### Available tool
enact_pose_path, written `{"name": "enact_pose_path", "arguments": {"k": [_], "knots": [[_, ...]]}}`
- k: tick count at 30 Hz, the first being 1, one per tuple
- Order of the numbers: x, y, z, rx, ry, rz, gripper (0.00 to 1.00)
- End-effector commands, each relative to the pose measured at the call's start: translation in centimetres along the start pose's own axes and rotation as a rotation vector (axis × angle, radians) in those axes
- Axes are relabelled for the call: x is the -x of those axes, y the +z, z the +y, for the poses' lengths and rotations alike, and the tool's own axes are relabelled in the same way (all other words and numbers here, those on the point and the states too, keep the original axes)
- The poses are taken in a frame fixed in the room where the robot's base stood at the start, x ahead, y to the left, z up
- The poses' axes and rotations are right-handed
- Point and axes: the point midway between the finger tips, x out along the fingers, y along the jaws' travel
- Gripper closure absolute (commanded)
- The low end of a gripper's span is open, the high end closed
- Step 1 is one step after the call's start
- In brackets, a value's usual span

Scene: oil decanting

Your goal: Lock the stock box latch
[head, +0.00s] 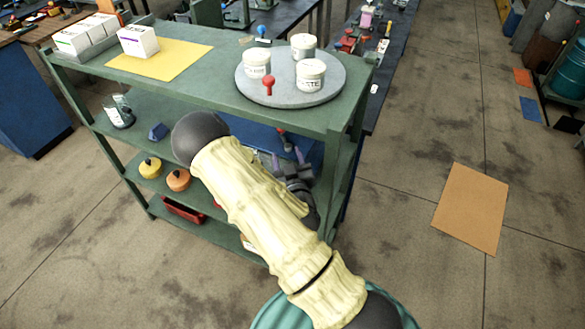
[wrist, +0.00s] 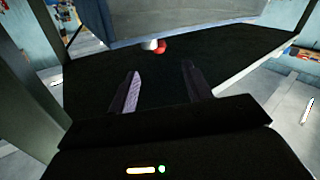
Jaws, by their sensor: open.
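A blue box-like body (head: 243,132), likely the stock box, sits on the middle shelf under the cart top, partly hidden by the top and my arm. A small red knob (head: 282,134) shows beside it; I cannot tell whether it is the latch. My gripper (head: 287,157) is at the right end of the shelf, fingers pointing inward. In the wrist view my gripper (wrist: 161,86) is open with nothing between its fingers. Beyond the fingertips are a red-and-white knob (wrist: 156,46) and a large grey-blue face (wrist: 185,18) above it. The latch's state cannot be told.
The green cart (head: 205,70) has posts close around my arm. On its top, a round grey turntable (head: 310,92) carries white jars and a red-knobbed piece; a yellow mat (head: 170,66) lies left. A brown floor mat (head: 470,210) lies right, with clear floor around.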

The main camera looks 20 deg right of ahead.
Motion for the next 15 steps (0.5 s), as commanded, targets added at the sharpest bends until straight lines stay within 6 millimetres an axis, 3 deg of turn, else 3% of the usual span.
{"name": "enact_pose_path", "arguments": {"k": [5, 12, 15], "knots": [[0.9, -0.4, 0.2, 0.000, 0.001, -0.006, 0.50], [4.2, -0.2, 0.1, 0.003, -0.001, -0.010, 0.50], [4.6, 0.0, 0.0, 0.002, -0.001, -0.014, 0.50]]}}
